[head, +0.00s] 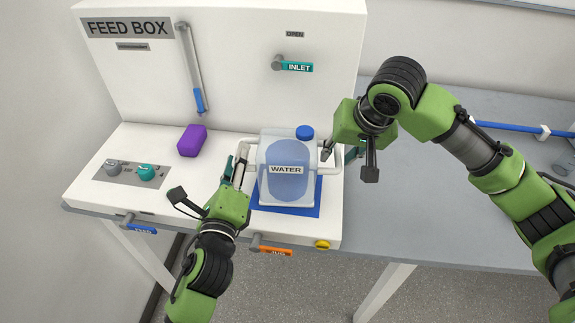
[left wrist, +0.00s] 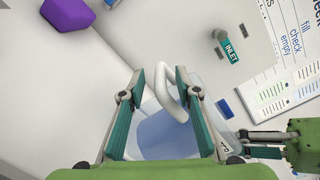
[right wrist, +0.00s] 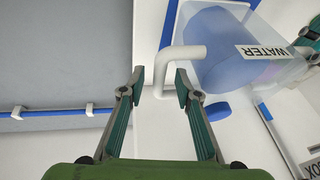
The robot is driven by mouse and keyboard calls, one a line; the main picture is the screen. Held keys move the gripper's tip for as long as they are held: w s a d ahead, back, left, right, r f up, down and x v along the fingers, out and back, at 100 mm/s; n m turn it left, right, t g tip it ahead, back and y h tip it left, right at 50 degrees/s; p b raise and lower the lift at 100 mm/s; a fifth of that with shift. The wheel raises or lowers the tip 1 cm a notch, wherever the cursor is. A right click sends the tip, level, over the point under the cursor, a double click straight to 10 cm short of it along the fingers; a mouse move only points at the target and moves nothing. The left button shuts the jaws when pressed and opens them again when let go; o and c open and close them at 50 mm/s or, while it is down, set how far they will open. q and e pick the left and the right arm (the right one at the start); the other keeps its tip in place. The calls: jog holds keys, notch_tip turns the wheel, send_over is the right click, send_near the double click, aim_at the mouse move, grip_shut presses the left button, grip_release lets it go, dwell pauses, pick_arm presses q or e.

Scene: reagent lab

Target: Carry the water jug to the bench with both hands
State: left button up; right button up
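The water jug (head: 287,172) is a clear container with blue liquid, a blue cap and a white side handle on each side. It stands upright on a blue mat (head: 318,200) on the feed box's white shelf. My left gripper (head: 238,168) is at the jug's left side; in the left wrist view its open fingers (left wrist: 160,85) straddle the left handle (left wrist: 172,95). My right gripper (head: 345,155) is at the jug's right side; in the right wrist view its open fingers (right wrist: 158,85) are either side of the right handle (right wrist: 165,75).
The feed box (head: 225,60) rises behind the jug, with a teal inlet valve (head: 297,67) and a hanging tube (head: 194,75). A purple block (head: 192,141) lies left of the jug. The grey bench (head: 430,210) to the right has clear surface, with a blue rail (head: 505,127) behind.

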pick_arm(q)
jog(key=shift+w, duration=0.75)
pick_arm(e)
jog(key=shift+w+a+f, duration=0.1)
jog(key=shift+w+f, duration=0.15)
jog(key=shift+f, duration=0.45)
pick_arm(q)
jog(key=shift+d, duration=0.1)
grip_shut()
pick_arm(e)
grip_shut()
pick_arm(q)
jog(key=shift+r, duration=0.25)
pick_arm(e)
jog(key=shift+w+r, duration=0.1)
jog(key=shift+r, duration=0.15)
